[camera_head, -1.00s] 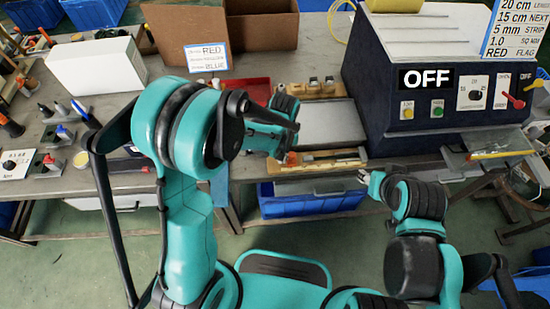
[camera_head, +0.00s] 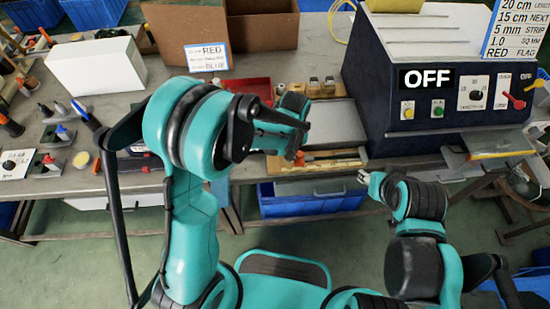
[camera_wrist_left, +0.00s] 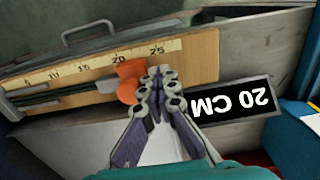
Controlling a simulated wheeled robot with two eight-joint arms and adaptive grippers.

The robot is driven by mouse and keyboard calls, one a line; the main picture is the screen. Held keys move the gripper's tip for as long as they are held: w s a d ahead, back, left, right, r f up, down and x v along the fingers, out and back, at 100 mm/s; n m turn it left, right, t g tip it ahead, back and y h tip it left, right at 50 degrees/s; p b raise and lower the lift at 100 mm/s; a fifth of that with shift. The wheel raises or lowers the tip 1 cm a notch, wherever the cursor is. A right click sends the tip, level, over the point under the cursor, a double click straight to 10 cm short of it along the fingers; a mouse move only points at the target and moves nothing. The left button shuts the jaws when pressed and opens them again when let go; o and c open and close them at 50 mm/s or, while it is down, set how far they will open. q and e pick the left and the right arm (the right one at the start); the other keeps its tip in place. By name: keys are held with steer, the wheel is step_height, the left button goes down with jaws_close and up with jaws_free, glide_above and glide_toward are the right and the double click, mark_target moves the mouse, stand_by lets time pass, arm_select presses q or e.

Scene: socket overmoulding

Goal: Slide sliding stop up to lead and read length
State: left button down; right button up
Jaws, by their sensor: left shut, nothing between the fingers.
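The orange sliding stop (camera_wrist_left: 130,82) stands on the wooden ruler board (camera_wrist_left: 195,55) near the 20 mark in the left wrist view. Dark green strips (camera_wrist_left: 60,93) run along the board to the left of the stop; I cannot tell whether one is the lead. My left gripper (camera_wrist_left: 160,75) is shut and empty, its tips close against the stop's right side; contact is unclear. In the head view the stop (camera_head: 299,157) shows below my left gripper (camera_head: 292,150), on the board (camera_head: 330,163) at the bench's front. My right gripper (camera_head: 364,178) hangs at the bench front, its fingers too small to judge.
An upside-down "20 CM" display (camera_wrist_left: 232,101) lies beside the board. A dark blue machine (camera_head: 405,140) reading OFF stands to the right. A red tray (camera_head: 248,86) and several small blocks sit behind. A blue bin (camera_head: 310,200) is below the bench.

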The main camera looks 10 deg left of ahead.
stand_by(0.7)
arm_select(q)
steer(key=shift+s+a, duration=0.2)
steer(key=shift+a, duration=0.4)
step_height(320, 180, up, 7)
steer(key=p, duration=0.4)
steer(key=shift+p, duration=0.4)
steer(key=s+a+r+m+t, duration=0.3)
steer(key=s+a+r+t, duration=0.4)
steer(key=s+a+r, duration=0.5)
step_height(320, 180, up, 3)
steer(key=shift+s+r, duration=0.1)
steer(key=shift+s, duration=0.1)
stand_by(1.1)
